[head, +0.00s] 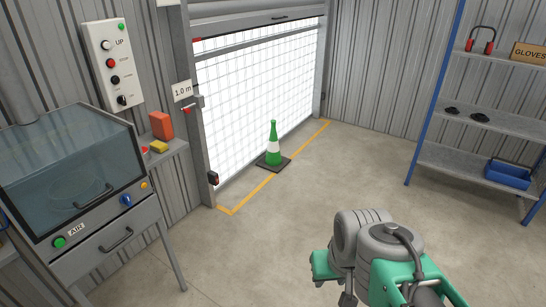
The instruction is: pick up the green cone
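The green cone (273,142) has a white band and a dark square base. It stands upright on the floor in front of the bright mesh door, inside the yellow floor line. My arm shows at the bottom right, in grey and green, well apart from the cone and nearer to me. I cannot make out the fingers of my gripper in the head view, so its state is not shown.
A cabinet (105,245) with a clear hood stands at the left. A small shelf (173,150) beside it holds an orange block and a yellow item. Metal shelving (478,122) with blue posts stands at the right. The concrete floor (250,240) between me and the cone is clear.

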